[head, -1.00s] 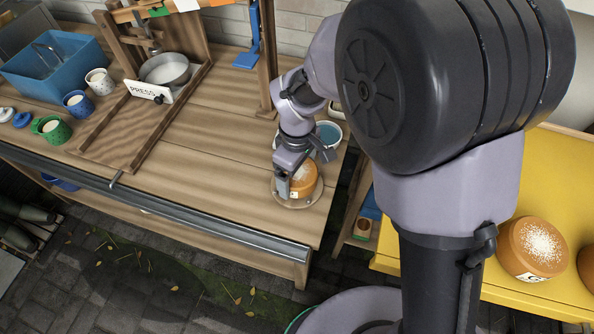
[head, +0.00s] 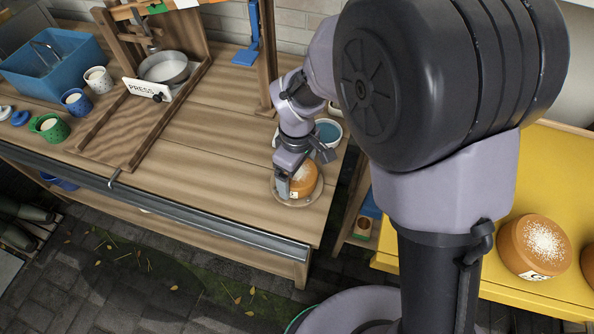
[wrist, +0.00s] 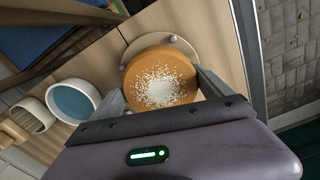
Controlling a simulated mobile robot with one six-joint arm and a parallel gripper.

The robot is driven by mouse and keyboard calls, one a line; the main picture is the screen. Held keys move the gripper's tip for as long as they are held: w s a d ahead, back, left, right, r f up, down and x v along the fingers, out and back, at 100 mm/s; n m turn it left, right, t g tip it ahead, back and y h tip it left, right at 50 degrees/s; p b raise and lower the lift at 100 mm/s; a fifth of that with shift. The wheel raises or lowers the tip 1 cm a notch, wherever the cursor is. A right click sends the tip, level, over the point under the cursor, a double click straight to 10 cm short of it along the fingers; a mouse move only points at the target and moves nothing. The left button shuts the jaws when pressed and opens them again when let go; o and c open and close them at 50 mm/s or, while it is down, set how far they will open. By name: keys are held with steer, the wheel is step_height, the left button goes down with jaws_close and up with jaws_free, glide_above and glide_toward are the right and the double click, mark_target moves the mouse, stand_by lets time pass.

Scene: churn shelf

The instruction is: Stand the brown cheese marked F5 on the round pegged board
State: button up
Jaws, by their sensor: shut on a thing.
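The brown cheese (head: 305,178) has a white dusted top and a white label at its side; the marking is too small to read. It stands upright on or just above the round pegged board (head: 287,201) at the table's right front corner. It also shows in the wrist view (wrist: 160,78), with the pale board (wrist: 178,43) and its small pegs behind it. My gripper (head: 292,187) is shut on the cheese, one finger on each side in the wrist view (wrist: 160,95). I cannot tell whether the cheese's underside touches the board, as it is hidden.
A bowl of blue liquid (head: 327,132) stands just behind the board. A wooden post (head: 266,70) rises further back. The press (head: 150,90) and several mugs stand at the left. A yellow table (head: 490,270) at the right holds other brown cheeses (head: 535,247).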

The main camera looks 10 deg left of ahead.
steer(key=o, duration=1.6)
step_height(320, 180, up, 17)
steer(key=p, duration=0.7)
steer(key=s+d+r+m+t+y+b, duration=0.15)
steer(key=s+d+r+m, duration=0.25)
steer(key=d+r+m, duration=0.6)
steer(key=s+d+m+t, duration=0.1)
steer(key=s+d+m, duration=0.1)
steer(key=d, duration=0.1)
steer(key=s+d+m+t, duration=0.2)
steer(key=s+d+m, duration=0.1)
steer(key=s+d+f+m+t, duration=0.1)
steer(key=s+d+m, duration=0.2)
steer(key=shift+s+d+y+b, duration=0.2)
steer(key=shift+y+b, duration=0.05)
steer(key=shift+b, duration=0.1)
